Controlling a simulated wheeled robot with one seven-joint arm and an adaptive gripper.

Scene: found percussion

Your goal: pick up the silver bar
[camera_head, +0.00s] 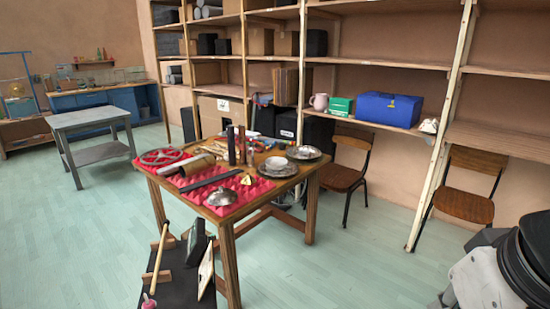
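A wooden table (275,195) stands in the middle, with red bumpy foam pads (243,202) and many small metal objects on it. A long, flat grey bar (211,180) lies diagonally on the red foam near the front left. Two upright narrow bars (232,146) stand behind it near the table's middle, one dark and one greyer. At this size I cannot tell for sure which of these is the silver bar. A part of my arm shows at the lower right corner; my gripper is not in view and nothing is seen touching the bars.
Shelves (362,63) and chairs (349,176) stand behind.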

